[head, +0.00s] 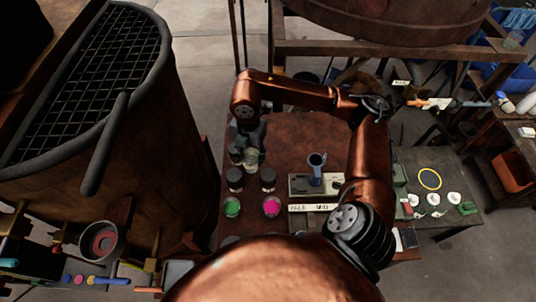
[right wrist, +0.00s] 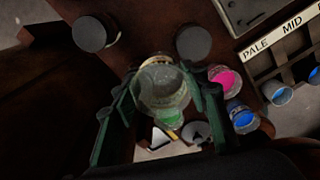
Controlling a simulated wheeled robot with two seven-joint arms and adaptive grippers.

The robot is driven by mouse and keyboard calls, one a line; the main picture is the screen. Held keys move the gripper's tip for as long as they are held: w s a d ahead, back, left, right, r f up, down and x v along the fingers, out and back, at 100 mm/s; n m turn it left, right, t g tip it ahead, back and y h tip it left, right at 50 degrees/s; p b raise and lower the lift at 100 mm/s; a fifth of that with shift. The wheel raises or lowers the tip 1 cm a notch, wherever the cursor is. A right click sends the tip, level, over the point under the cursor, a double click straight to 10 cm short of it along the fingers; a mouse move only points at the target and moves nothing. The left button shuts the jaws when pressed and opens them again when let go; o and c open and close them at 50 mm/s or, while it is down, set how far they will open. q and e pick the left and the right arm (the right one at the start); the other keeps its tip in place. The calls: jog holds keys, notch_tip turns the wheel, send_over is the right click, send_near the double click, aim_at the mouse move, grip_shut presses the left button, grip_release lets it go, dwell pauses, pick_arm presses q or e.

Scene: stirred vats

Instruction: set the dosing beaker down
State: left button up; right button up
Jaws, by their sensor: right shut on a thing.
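The dosing beaker (right wrist: 164,86) is a clear glass vessel, seen from above in the right wrist view between the two dark green fingers of my right gripper (right wrist: 163,100). The gripper is shut on it. In the head view the beaker (head: 250,158) shows just below my right gripper (head: 247,145), over the left part of the brown bench (head: 291,145). A green pot shows partly behind the beaker in the wrist view. I cannot tell whether the beaker's base touches the bench. My left gripper is not in view.
Two dark-lidded jars (head: 235,179) stand near the beaker, with a green pot (head: 231,206) and a pink pot (head: 271,207) nearer me. A PALE/MID rack (head: 309,208) stands nearer me. Bare bench lies behind the scale.

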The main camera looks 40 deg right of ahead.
jog(key=w+d+f, duration=0.1)
jog(key=d+f, duration=0.2)
jog(key=w+d+f, duration=0.1)
jog(key=d+f, duration=0.2)
jog(key=d, duration=0.1)
jog(key=w+d+f, duration=0.2)
jog(key=d+f, duration=0.1)
jog(key=d, duration=0.1)
jog(key=shift+b, duration=0.3)
jog(key=shift+w+d+f, duration=0.1)
jog(key=shift+d+f, duration=0.05)
jog(key=shift+f, duration=1.45)
jog(key=shift+f, duration=0.15)
jog(key=o, duration=1.2)
